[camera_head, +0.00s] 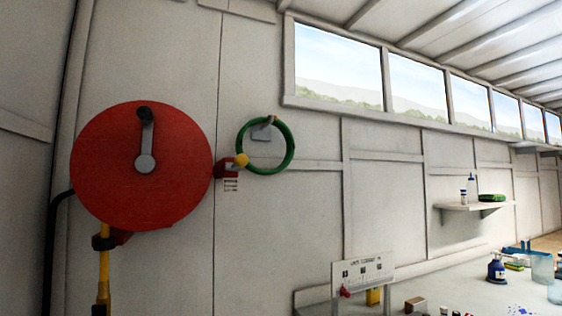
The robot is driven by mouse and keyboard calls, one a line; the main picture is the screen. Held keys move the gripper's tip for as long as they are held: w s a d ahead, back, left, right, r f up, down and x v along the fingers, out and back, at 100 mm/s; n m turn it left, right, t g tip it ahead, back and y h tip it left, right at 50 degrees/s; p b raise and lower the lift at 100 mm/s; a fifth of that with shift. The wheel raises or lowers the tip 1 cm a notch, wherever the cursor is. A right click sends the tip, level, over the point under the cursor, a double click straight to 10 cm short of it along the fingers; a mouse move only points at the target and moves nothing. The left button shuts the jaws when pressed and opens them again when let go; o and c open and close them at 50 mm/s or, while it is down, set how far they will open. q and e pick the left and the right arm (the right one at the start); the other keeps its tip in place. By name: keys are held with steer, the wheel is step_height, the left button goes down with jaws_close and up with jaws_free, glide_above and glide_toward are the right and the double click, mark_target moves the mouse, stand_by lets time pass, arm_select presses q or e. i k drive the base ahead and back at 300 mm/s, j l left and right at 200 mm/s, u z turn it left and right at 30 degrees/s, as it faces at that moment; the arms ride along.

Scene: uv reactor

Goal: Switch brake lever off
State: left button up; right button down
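A small red bracket (226,170) with a yellow ball knob (241,159) is on the wall, close to the right edge of a large red reel disc (110,170). It looks like the brake lever; its arm is too small to make out clearly. A small label (231,186) sits just below it. The disc has a grey and black crank handle (147,135), pointing up. Neither of my grippers is in view, and nothing touches the knob or the reel.
A green hose ring (289,160) hangs right of the knob. A yellow pipe (103,280) runs below the reel. At lower right a table (470,292) holds bottles and small items, with a white panel (375,270) at its left. A wall shelf (465,207) is behind.

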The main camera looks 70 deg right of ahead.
mark_target(241, 160)
steer(key=z, duration=1.85)
